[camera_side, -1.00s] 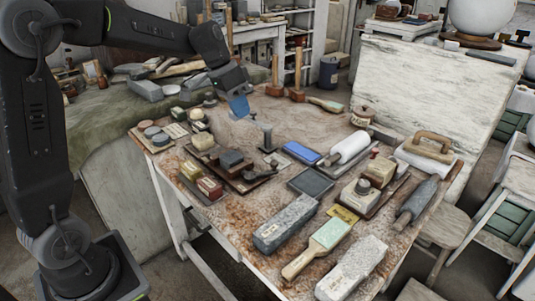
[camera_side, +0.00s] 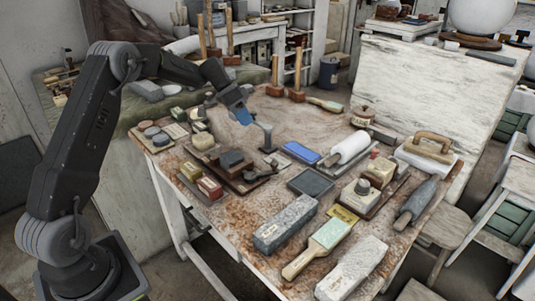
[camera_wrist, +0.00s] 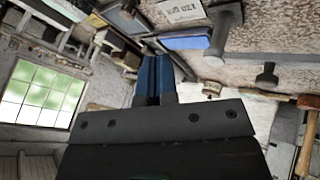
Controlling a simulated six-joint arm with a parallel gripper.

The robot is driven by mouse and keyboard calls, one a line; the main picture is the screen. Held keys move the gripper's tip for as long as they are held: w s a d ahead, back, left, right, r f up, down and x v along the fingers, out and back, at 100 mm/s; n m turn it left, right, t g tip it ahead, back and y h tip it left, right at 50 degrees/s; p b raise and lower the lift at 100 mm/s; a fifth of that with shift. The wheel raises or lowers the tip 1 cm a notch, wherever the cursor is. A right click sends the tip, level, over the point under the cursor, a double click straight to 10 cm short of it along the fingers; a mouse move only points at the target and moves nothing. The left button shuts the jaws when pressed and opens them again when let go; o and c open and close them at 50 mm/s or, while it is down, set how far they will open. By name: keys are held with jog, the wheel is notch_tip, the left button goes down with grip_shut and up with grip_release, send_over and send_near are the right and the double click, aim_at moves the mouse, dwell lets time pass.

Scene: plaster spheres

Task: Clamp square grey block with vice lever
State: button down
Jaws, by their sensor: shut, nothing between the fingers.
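A dark grey squarish block (camera_side: 231,159) sits on a low wooden fixture (camera_side: 222,172) on the left half of the worktable. A thin dark lever-like part (camera_side: 260,175) lies at the fixture's right end; I cannot tell whether it presses on the block. My gripper (camera_side: 244,119) has blue fingers, shut and empty. It is in the air above and behind the fixture, near a small grey post with a flat top (camera_side: 267,138). The shut fingers also show in the wrist view (camera_wrist: 153,79). I cannot make out the block in the wrist view.
Small blocks and tins crowd the table left of the fixture. A blue slab (camera_side: 301,152), a white roller (camera_side: 349,147) and a dark square plate (camera_side: 310,182) lie to the right. Long grey stones (camera_side: 285,223) lie in front. The table's back middle is fairly clear.

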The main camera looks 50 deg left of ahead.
jog(key=shift+f, duration=0.1)
jog(key=x, duration=0.9)
jog(key=shift+d+f, duration=0.25)
jog(key=shift+d, duration=0.1)
jog(key=shift+s+d+f, duration=0.15)
jog(key=shift+d, duration=0.45)
jog(key=shift+s+d+f, duration=0.1)
jog(key=shift+d, duration=0.45)
jog(key=shift+s+d+f, duration=0.1)
jog(key=shift+s+d, duration=0.1)
jog(key=shift+d, duration=0.55)
